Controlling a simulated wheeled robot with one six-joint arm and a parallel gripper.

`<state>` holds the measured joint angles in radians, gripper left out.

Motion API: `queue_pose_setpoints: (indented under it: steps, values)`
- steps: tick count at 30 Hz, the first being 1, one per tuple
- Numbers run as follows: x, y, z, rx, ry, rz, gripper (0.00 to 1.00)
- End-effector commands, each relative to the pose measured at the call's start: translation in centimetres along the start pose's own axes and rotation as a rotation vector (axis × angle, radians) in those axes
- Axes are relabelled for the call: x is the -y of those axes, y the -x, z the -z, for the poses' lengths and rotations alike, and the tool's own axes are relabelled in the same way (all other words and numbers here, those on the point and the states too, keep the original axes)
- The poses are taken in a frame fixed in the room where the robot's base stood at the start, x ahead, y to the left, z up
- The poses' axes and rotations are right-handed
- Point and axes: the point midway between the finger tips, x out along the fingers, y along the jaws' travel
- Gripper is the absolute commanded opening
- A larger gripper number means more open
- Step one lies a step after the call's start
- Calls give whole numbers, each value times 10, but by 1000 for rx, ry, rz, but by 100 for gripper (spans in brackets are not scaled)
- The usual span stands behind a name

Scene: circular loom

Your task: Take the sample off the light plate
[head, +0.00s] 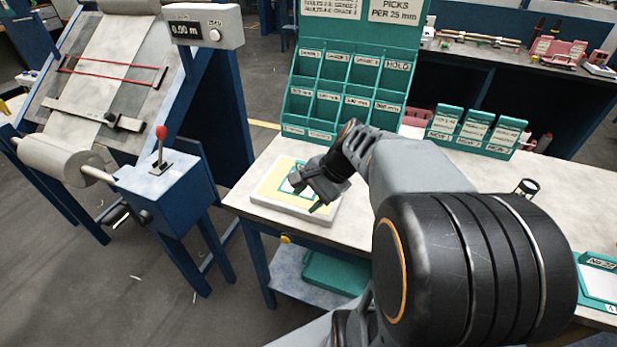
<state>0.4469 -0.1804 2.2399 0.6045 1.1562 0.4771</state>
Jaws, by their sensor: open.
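The light plate (262,193) is a pale slab with a yellowish lit top, lying near the front left corner of the white bench. The sample (286,185), a pale piece with a teal border, lies on the plate and is partly hidden by my gripper. My gripper (304,198) is open, with its fingers pointing down and left over the right part of the sample. I cannot tell whether the fingertips touch the sample.
A teal pigeonhole rack (345,85) with labelled compartments, one marked HOLD, stands behind the plate. Several teal labelled bins (475,130) stand at the back right. A small dark-rimmed cylinder (526,188) is on the bench at right. A blue machine with a red-knobbed lever (161,133) stands left.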

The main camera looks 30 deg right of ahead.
Motion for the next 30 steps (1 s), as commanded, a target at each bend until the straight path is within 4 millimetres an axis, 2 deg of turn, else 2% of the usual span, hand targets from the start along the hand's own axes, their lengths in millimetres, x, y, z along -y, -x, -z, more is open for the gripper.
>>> queue_pose_setpoints:
  steps: [1, 3, 6, 9, 12, 16, 24, 30]
  values:
    - [3, 2, 25, 57, -190, 72, 47]
    - [11, 13, 54, 146, -430, 179, 47]
    - [16, 31, 93, 265, -699, 319, 47]
    - [15, 48, 125, 364, -882, 429, 47]
    - [15, 58, 144, 434, -987, 501, 47]
    - [24, 52, 153, 475, -1040, 538, 47]
    - [54, 17, 147, 479, -1044, 540, 47]
    - [65, 3, 145, 477, -1043, 541, 47]
